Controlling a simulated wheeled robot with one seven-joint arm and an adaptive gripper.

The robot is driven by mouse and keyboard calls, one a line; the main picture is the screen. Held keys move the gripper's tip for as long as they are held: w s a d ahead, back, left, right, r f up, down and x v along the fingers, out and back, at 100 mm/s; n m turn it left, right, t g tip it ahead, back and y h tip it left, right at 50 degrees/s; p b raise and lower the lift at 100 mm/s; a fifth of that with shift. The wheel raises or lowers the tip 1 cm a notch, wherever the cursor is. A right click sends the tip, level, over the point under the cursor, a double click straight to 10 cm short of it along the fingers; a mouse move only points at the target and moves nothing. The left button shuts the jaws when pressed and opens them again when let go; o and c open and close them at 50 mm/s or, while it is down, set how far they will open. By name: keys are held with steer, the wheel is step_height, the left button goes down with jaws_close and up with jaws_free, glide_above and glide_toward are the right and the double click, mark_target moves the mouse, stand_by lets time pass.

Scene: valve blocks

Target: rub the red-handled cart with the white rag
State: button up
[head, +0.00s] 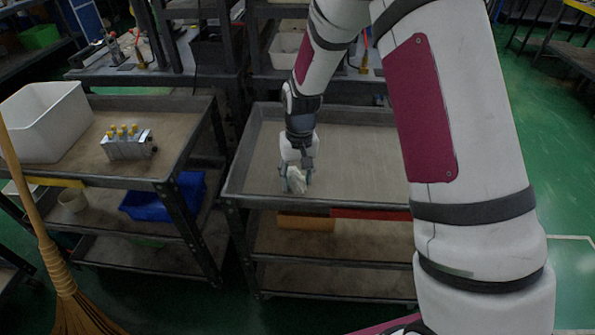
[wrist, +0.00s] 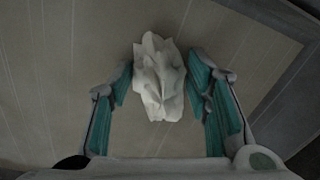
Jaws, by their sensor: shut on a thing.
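The red-handled cart (head: 352,165) stands in the middle of the head view, with its red handle (head: 370,213) along the near edge. The white rag (head: 297,180) is a crumpled bundle over the near left part of its top tray. It also shows in the wrist view (wrist: 159,78), between the teal fingers. My gripper (head: 297,177) points down over the tray and is shut on the rag. The rag is at or just above the tray surface; I cannot tell if it touches. My forearm hides the right part of the cart.
A second cart (head: 85,177) on the left bears a white bin (head: 45,122) and a valve block (head: 128,145) with yellow caps. A blue bin (head: 163,197) sits on its lower shelf. A broom (head: 45,240) stands at the near left. The visible tray top is otherwise clear.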

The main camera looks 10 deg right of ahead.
steer(key=shift+s+a+f, duration=0.15)
steer(key=shift+s+a, duration=0.1)
steer(key=shift+s, duration=0.6)
steer(key=shift+w+a, duration=0.2)
steer(key=shift+a, duration=0.35)
steer(key=shift+w+a, duration=0.2)
steer(key=shift+a, duration=0.35)
steer(key=shift+w+d+b, duration=0.3)
steer(key=shift+w+b, duration=0.05)
steer(key=shift+w, duration=0.55)
steer(key=shift+w+d+b, duration=0.25)
steer(key=shift+w+b, duration=0.05)
steer(key=shift+w, duration=0.6)
steer(key=shift+w+d+b, duration=0.25)
steer(key=shift+w+b, duration=0.1)
steer(key=shift+w, duration=0.35)
steer(key=shift+w+d+b, duration=0.25)
steer(key=shift+w+b, duration=0.1)
steer(key=shift+w, duration=0.35)
steer(key=shift+w+d+b, duration=0.4)
steer(key=shift+w+b, duration=0.15)
steer(key=shift+w, duration=0.65)
steer(key=shift+w+d+b, duration=0.35)
steer(key=shift+w+b, duration=0.15)
steer(key=shift+w, duration=0.65)
steer(key=shift+w+d+b, duration=0.4)
steer(key=shift+w+b, duration=0.15)
steer(key=shift+w, duration=0.65)
steer(key=shift+r, duration=0.2)
